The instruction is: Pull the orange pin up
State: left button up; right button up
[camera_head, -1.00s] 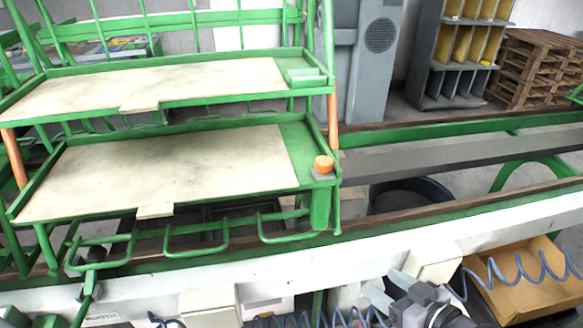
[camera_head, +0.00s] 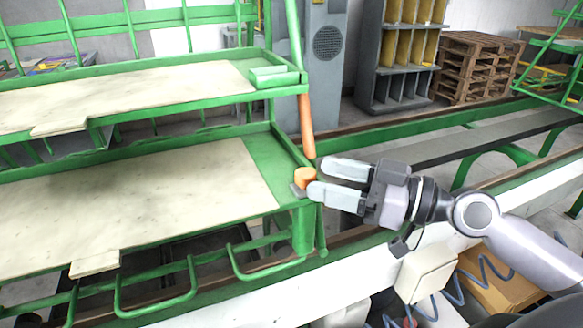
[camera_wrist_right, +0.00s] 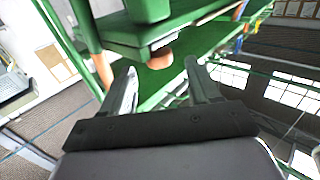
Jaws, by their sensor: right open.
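The orange pin (camera_head: 305,178) stands on a small grey plate at the right front corner of the green cart's lower shelf (camera_head: 270,165). My right gripper (camera_head: 327,179) comes in from the right with its fingers open, the tips right at the pin. One finger lies behind and one in front of the pin's right side in the head view. In the right wrist view the orange pin (camera_wrist_right: 160,57) shows ahead, between the two open fingers (camera_wrist_right: 162,82). Whether the fingers touch it, I cannot tell. My left gripper is not in view.
An upper green shelf (camera_head: 130,90) with a beige board stands above the lower one. An orange post (camera_head: 307,125) rises just behind the pin. A cardboard box (camera_head: 495,285) lies at lower right.

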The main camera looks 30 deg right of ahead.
aim_at(304, 171)
jog(key=p+x, duration=0.1)
jog(key=x, duration=0.1)
jog(key=p+x, duration=0.2)
jog(key=x, duration=0.1)
jog(key=shift+r, duration=0.2)
jog(key=shift+w+a+f+p, duration=0.2)
jog(key=shift+w+a+p, duration=0.2)
jog(key=shift+w+a, duration=0.1)
